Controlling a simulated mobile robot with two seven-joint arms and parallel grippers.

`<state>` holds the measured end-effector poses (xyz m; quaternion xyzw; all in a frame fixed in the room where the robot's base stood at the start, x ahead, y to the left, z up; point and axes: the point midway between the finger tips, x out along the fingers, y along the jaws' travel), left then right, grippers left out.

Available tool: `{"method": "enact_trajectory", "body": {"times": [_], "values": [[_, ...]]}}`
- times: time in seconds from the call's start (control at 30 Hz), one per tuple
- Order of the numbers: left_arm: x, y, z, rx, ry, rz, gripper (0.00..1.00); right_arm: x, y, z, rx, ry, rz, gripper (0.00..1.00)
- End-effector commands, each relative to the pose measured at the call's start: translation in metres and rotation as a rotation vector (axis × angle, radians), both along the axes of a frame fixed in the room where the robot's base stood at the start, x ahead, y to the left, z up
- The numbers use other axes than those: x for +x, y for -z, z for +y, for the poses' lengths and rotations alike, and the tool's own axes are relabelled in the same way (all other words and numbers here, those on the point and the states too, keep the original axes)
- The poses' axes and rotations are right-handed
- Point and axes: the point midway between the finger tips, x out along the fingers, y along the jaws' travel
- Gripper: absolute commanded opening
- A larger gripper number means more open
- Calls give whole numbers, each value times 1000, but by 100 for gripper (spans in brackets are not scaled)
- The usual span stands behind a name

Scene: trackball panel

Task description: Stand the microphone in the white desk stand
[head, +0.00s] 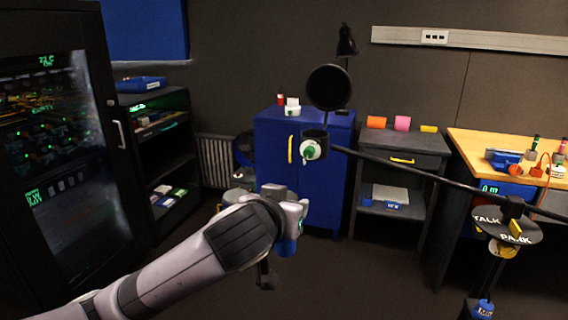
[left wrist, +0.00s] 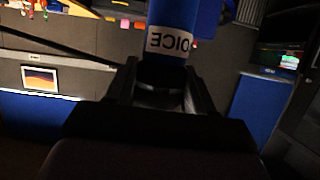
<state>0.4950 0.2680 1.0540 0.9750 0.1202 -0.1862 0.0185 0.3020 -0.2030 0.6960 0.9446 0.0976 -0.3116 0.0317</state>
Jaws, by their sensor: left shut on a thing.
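My left gripper (head: 294,218) is in the middle of the head view, in front of the blue cabinet. It is shut on a blue, rounded object, which I take to be the microphone (head: 287,247). In the left wrist view the microphone (left wrist: 172,14) rises from between the fingers (left wrist: 160,90) and has a white label with upside-down, partly hidden lettering. Its far end is cut off there. A small white object (head: 292,106) stands on the blue cabinet; I cannot tell whether it is the desk stand. My right gripper is not in view.
A black boom arm (head: 430,176) crosses the right side, with a round black disc (head: 330,87) and a white-green ball (head: 312,150) near its end. A blue cabinet (head: 325,190), grey side table (head: 400,205) and wooden-topped bench (head: 490,145) stand behind. A dark rack (head: 60,150) is left.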

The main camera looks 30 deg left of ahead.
Motion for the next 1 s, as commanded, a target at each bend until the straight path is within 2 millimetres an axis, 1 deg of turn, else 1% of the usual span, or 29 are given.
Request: {"method": "enact_trajectory", "body": {"times": [0.03,0.1,0.37,0.6,0.7,0.8,1.0], "values": [[-5,13,-3,-3,14,6,0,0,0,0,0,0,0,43],[-11,29,-7,-6,32,6,0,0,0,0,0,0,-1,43],[-35,85,-24,-19,103,6,0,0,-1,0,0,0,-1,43],[-60,133,-41,-24,177,12,0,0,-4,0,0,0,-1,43],[-70,148,-48,-24,204,13,0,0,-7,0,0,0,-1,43],[-78,158,-52,-21,224,14,0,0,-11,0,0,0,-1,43],[-85,165,-55,-14,241,13,0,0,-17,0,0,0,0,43]]}}
